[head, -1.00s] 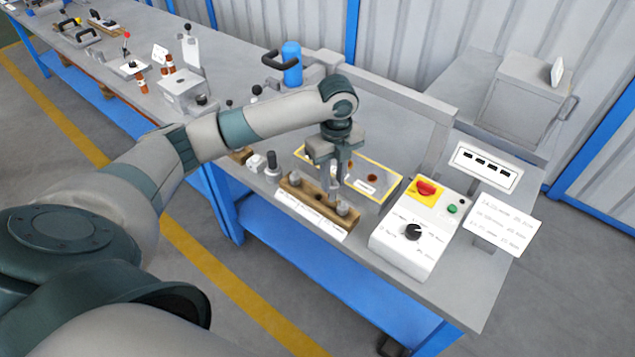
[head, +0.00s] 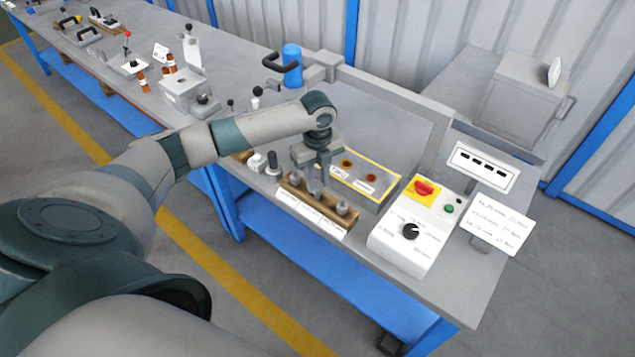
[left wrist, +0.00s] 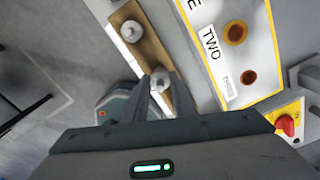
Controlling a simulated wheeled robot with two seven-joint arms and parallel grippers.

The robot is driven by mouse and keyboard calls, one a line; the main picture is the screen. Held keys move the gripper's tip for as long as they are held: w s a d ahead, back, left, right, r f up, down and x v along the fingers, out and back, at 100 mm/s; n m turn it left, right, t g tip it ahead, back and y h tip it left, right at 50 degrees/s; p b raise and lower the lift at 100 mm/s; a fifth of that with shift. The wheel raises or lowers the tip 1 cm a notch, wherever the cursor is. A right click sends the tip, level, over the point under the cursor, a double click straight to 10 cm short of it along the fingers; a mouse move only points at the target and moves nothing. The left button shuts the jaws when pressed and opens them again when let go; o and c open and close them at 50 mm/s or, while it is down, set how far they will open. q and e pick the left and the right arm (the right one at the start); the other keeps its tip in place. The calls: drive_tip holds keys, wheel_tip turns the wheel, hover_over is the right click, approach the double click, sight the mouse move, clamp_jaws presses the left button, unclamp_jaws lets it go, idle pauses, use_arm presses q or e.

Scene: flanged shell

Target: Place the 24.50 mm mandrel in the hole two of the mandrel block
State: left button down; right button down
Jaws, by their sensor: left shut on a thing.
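A wooden block (head: 329,208) lies near the front edge of the bench, with paper labels along its front too small to read. A grey mandrel (head: 295,179) stands at its left end and another (head: 342,207) at its right end. My left gripper (head: 314,188) points down over the block's middle, between these two. It is shut on a slim piece, seemingly a mandrel, mostly hidden by the fingers; its size cannot be read. In the left wrist view, one mandrel head (left wrist: 160,78) shows right beside the fingertips and another (left wrist: 130,31) farther up. My right gripper is out of view.
Behind the block is a yellow-edged box (head: 386,190) with round holes; the wrist view shows its TWO label (left wrist: 210,42). A dark-handled post (head: 272,163) stands left.

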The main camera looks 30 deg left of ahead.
use_arm(q)
drive_tip(key=shift+f, duration=0.95)
drive_tip(key=shift+f, duration=0.1)
drive_tip(key=c, duration=1.5)
unclamp_jaws()
drive_tip(key=shift+o, duration=0.2)
